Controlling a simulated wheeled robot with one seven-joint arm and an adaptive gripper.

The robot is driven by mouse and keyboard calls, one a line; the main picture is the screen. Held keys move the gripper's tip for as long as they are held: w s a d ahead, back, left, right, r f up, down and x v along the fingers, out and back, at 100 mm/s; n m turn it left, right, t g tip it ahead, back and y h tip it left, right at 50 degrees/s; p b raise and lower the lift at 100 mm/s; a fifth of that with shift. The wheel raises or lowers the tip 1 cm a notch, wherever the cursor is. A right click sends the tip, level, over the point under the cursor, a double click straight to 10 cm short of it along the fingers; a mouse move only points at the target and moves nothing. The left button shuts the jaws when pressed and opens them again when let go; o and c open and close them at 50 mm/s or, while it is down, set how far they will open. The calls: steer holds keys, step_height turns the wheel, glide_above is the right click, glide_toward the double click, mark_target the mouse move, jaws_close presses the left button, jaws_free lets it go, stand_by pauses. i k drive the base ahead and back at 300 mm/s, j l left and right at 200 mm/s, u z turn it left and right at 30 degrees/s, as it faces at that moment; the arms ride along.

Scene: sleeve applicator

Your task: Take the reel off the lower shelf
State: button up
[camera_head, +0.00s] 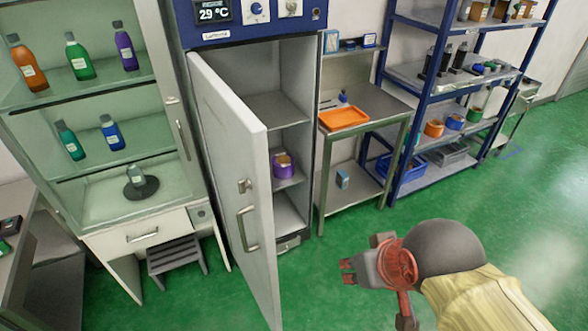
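A purple reel (284,166) with a brownish middle sits on the lower shelf (298,181) inside the tall cabinet with the temperature display. The cabinet door (240,180) stands open, swung out toward me on the left. My gripper (347,271) is in front of the cabinet, to the right and below the reel in the picture, over the green floor. It is apart from the reel and no held thing shows. Its fingertips are small and dark, so I cannot tell how far apart they are.
A steel side table (395,105) with an orange tray (343,118) stands right of the cabinet. A blue rack (430,180) with several rolls is further right. A glass-shelved cabinet (100,165) and a grey step stool (177,254) are left. Green floor in front is open.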

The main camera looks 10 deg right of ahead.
mark_target(283, 166)
steer(key=i+l, duration=0.2)
steer(key=i, duration=0.2)
steer(key=i+l, duration=0.15)
steer(key=i, duration=0.25)
steer(key=i+l, duration=0.2)
steer(key=i, duration=0.2)
steer(key=i+l, duration=0.15)
steer(key=i, duration=1.05)
steer(key=l+z, duration=0.05)
steer(key=l, duration=0.05)
